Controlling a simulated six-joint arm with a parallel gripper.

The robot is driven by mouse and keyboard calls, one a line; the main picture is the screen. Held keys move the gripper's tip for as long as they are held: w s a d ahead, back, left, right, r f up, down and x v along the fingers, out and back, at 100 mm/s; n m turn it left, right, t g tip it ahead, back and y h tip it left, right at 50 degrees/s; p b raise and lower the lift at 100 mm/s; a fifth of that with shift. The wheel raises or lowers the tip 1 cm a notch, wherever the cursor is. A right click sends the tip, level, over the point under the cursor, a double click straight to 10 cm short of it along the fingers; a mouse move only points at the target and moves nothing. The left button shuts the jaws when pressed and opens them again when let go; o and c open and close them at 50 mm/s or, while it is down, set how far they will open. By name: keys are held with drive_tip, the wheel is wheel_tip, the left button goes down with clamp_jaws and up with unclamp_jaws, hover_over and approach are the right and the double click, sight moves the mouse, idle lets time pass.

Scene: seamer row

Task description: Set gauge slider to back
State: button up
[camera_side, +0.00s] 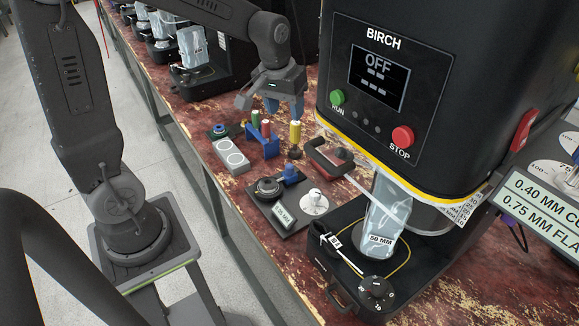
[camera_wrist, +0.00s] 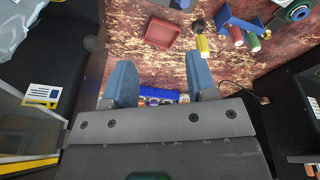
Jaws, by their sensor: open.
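The black machine base (camera_side: 320,268) under the BIRCH seamer carries a small black block with a white label (camera_side: 331,240), and a thin white rod runs from it toward a black dial knob (camera_side: 376,288). This block looks like the gauge slider, though I cannot be sure. A clear pouch marked 50 MM (camera_side: 388,215) stands behind the rod. My gripper (camera_side: 284,108) is open and empty, high at the back of the bench, far from the block. Its two blue fingers are spread in the wrist view (camera_wrist: 160,82). The slider cannot be made out there.
The seamer (camera_side: 400,80) fills the right, its screen reading OFF. Mid-bench are a blue rack (camera_side: 265,145) with coloured handles, a yellow-handled tool (camera_side: 295,133), a grey two-circle plate (camera_side: 230,156), a red tray (camera_side: 325,160) and a dark plate with a knob (camera_side: 268,188). More machines stand behind.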

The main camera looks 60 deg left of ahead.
sight(289, 165)
drive_tip(key=w+a+f+n+g, duration=0.1)
drive_tip(key=w+a+f+n, duration=0.1)
drive_tip(key=w+a+f, duration=0.3)
drive_tip(key=w+a+f+n+g, duration=0.1)
drive_tip(key=w+a+f+n, duration=0.15)
drive_tip(key=f, duration=0.55)
drive_tip(key=shift+m, duration=0.45)
drive_tip(key=f, duration=0.9)
drive_tip(key=s+f, duration=0.1)
drive_tip(key=f, duration=0.3)
drive_tip(key=shift+a+f, duration=0.15)
drive_tip(key=shift+f, duration=0.15)
clamp_jaws()
